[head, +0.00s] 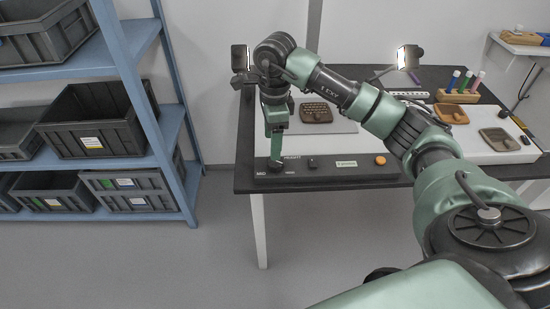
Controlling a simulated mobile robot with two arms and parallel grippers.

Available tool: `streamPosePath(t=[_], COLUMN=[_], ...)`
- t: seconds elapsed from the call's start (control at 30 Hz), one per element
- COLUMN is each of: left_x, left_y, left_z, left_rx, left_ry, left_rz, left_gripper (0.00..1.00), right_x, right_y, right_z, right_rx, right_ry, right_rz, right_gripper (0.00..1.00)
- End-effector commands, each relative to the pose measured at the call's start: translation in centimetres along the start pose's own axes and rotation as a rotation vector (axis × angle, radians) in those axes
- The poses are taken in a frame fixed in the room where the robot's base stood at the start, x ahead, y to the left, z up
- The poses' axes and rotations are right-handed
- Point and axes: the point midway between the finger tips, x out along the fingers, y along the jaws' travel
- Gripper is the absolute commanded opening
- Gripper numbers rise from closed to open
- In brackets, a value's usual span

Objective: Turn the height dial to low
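The height dial (275,167) is a small dark knob at the left end of the black control strip (330,173) along the table's front edge. Small white lettering, including "HEIGHT" and what looks like "MID", is printed around it. The dial's pointer and setting cannot be made out. My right gripper (276,158) points straight down at the dial, its green fingers overlapping the top of it. The fingers line up in this view, so their gap is hidden. My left gripper is not in view.
On the strip are a small black knob (311,162), a pale green label (346,164) and an orange button (380,160). Behind lie a brown gridded sherd (316,112) and other brown pieces (451,113). A blue shelf (130,60) with grey crates stands left, apart from the table.

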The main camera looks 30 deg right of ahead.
Motion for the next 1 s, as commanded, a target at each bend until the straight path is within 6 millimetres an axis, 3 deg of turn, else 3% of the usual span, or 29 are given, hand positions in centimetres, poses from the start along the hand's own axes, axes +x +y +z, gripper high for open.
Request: streamPosePath(t=[0.13, 0.6, 0.93, 1.0], left_x=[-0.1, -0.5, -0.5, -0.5], left_y=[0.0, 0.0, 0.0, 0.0], left_z=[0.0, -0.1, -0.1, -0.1], left_rx=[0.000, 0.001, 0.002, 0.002], left_ry=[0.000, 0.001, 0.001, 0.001], left_rz=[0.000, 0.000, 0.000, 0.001], left_gripper=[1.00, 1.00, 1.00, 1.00], right_x=[0.5, 7.0, 7.5, 7.5], right_y=[-0.2, -0.1, -0.2, -0.2], right_z=[-1.1, -1.2, -1.2, -1.2], right_rx=[0.007, 0.006, 0.006, 0.006], right_ry=[0.040, 0.034, 0.033, 0.033], right_rz=[0.000, 0.000, -0.001, -0.001], right_gripper=[0.64, 0.64, 0.64, 0.48])
